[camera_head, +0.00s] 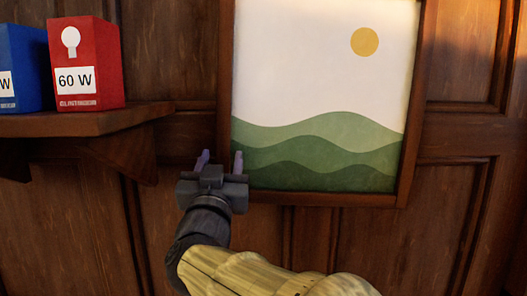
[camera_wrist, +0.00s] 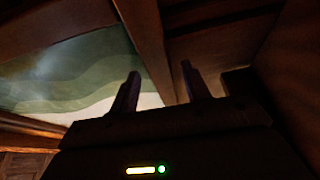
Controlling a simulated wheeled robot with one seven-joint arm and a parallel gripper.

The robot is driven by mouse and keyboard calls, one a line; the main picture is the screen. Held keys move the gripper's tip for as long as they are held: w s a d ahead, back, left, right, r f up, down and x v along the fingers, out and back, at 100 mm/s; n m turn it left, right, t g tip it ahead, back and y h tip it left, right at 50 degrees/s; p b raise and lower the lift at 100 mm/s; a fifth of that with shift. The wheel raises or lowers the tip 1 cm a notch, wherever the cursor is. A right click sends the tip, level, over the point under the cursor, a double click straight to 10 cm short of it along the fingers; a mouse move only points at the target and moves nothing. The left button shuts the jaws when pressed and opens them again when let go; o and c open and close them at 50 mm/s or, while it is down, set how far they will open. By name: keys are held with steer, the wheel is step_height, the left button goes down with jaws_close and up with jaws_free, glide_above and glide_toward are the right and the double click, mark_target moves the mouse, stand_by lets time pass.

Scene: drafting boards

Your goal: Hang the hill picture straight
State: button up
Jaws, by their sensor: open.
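The hill picture (camera_head: 318,75) hangs on the wood-panelled wall, with green hills, a pale sky and a yellow sun. Its brown frame (camera_head: 416,90) looks slightly tilted, with the lower right corner lower than the left. My gripper (camera_head: 220,157) is open at the lower left of the frame, and its right finger overlaps the picture's edge in the head view. In the wrist view, a frame bar (camera_wrist: 146,35) runs between the two open fingers (camera_wrist: 160,70), with the green hills (camera_wrist: 75,70) to its left. I cannot tell whether the fingers touch it. The lower left corner is partly hidden.
A wooden shelf (camera_head: 95,122) juts from the wall at the left. It carries a red bulb box (camera_head: 88,60) marked 60 W and a blue box (camera_head: 25,65) beside it. The panelled wall (camera_head: 455,180) right of and below the picture is bare.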

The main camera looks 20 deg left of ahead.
jaws_close()
steer(key=shift+w+d+f+n+b, duration=0.3)
steer(key=shift+d+f+b, duration=0.25)
steer(key=shift+b, duration=0.3)
steer(key=shift+w+d, duration=0.15)
steer(key=shift+d, duration=0.25)
jaws_free()
